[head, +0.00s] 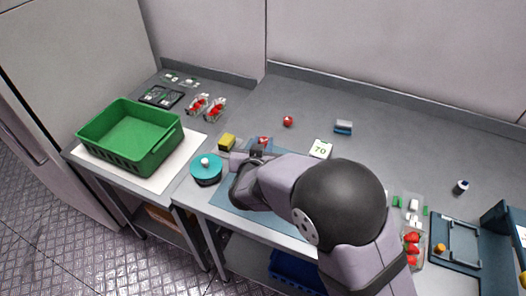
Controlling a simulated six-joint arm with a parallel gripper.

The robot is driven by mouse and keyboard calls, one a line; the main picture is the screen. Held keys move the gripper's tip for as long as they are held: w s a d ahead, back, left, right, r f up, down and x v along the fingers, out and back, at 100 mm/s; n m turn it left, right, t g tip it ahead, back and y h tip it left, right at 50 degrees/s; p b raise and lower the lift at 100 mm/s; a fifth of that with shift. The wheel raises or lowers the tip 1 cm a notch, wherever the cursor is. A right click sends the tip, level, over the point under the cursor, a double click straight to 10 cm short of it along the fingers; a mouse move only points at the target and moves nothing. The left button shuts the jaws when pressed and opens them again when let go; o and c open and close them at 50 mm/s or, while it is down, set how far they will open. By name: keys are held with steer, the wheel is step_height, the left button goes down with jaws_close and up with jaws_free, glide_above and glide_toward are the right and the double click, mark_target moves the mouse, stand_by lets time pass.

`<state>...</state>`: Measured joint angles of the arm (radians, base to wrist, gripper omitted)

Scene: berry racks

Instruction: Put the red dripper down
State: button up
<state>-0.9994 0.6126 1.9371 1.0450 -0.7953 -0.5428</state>
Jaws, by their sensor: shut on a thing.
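My gripper (259,150) is over the left part of the blue-grey mat (232,200), mostly hidden behind my own arm. It is shut on a small red thing (264,140), which looks like the red dripper; only its top shows. A dark blue piece shows right around it. I cannot tell whether the dripper touches the surface below. A small round red object (288,121) stands apart on the grey counter behind.
A green crate (160,153) is further left. The back counter is mostly clear.

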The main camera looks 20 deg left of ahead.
steer(key=shift+f, duration=1.65)
steer(key=shift+f, duration=0.15)
steer(key=o, duration=1)
steer(key=shift+r, duration=0.2)
steer(key=v, duration=1.2)
steer(key=shift+b, duration=0.35)
steer(key=shift+r, duration=0.1)
